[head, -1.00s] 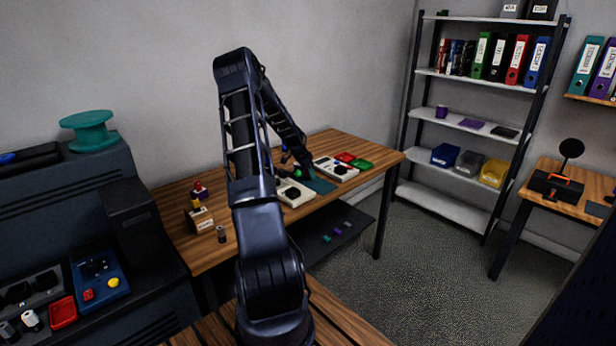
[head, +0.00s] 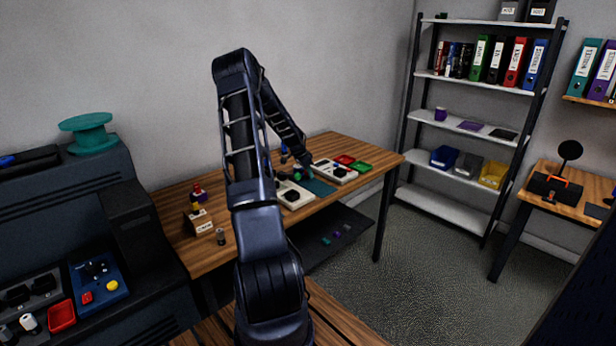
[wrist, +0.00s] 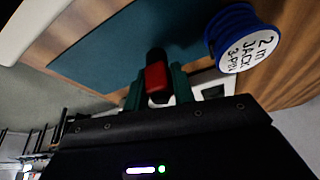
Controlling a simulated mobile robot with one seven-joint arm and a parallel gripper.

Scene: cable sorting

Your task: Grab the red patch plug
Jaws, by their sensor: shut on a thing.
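The red patch plug (wrist: 157,77), a red block with a dark end, sits between the two green fingers of my gripper (wrist: 158,90) in the wrist view. The fingers are shut on its sides. Behind it is a teal mat (wrist: 100,50); I cannot tell whether the plug touches it. In the head view my gripper (head: 299,174) is at the wooden table (head: 340,150), by the mat (head: 320,186). The plug is not discernible there.
A blue spool (wrist: 243,40) labelled "2 m JACK 3-PIN" stands close right of the plug. Pale boxes (head: 296,198) flank the mat, with red (head: 344,159) and green trays (head: 361,166) behind. A small labelled wooden stand (head: 200,222) is at the table's left.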

